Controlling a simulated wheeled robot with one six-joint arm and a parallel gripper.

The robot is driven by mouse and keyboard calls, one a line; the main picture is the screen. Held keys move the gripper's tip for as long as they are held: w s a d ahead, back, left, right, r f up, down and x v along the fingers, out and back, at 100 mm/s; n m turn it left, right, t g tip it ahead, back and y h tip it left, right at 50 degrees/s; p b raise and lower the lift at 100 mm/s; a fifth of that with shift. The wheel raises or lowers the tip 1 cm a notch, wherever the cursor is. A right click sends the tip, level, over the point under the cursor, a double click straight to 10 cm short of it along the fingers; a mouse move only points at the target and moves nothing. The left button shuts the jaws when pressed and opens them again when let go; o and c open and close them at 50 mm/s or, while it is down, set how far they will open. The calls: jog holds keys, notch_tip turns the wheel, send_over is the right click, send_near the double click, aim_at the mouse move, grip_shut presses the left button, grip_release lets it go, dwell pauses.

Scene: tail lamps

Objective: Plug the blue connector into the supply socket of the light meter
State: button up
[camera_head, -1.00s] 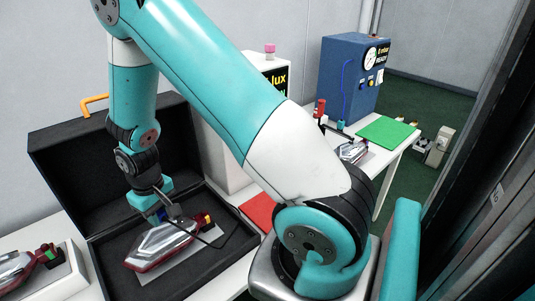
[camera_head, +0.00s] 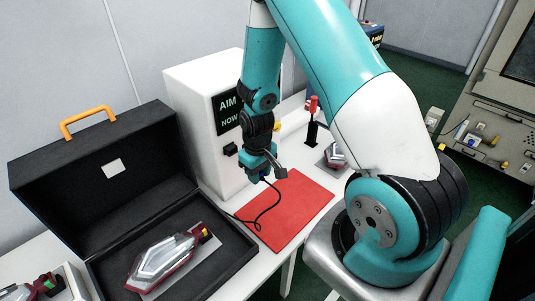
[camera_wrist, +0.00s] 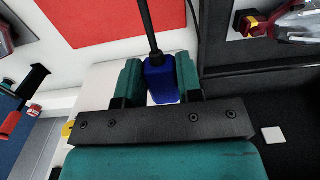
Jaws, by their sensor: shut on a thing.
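My gripper (camera_head: 264,168) is shut on the blue connector (camera_wrist: 161,80), which sits between the two teal fingers in the wrist view. A black cable (camera_wrist: 149,25) runs from the connector; in the head view it loops down over the red mat toward the case. The light meter (camera_head: 203,127) is the tall white box with a dark display reading "AIM NOW". My gripper hangs in front of its right part, above the red mat. A small black block (camera_head: 230,149) sticks out of the meter's front below the display; I cannot tell whether it is the supply socket.
The open black case (camera_head: 95,165) stands at left with a tail lamp (camera_head: 165,258) inside. The red mat (camera_head: 296,205) lies on the white table. A red-topped black post (camera_head: 312,125) and another lamp (camera_head: 335,155) stand behind my gripper. The mat's right part is clear.

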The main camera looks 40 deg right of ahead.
jog(key=shift+s+d+r, duration=0.45)
jog(key=shift+r, duration=0.1)
jog(key=shift+d+f, duration=0.1)
jog(key=shift+f, duration=0.05)
jog(key=shift+s, duration=0.15)
jog(key=shift+w, duration=2.85)
jog(key=shift+w, duration=0.15)
jog(key=shift+w, duration=1.3)
jog(key=o, duration=1)
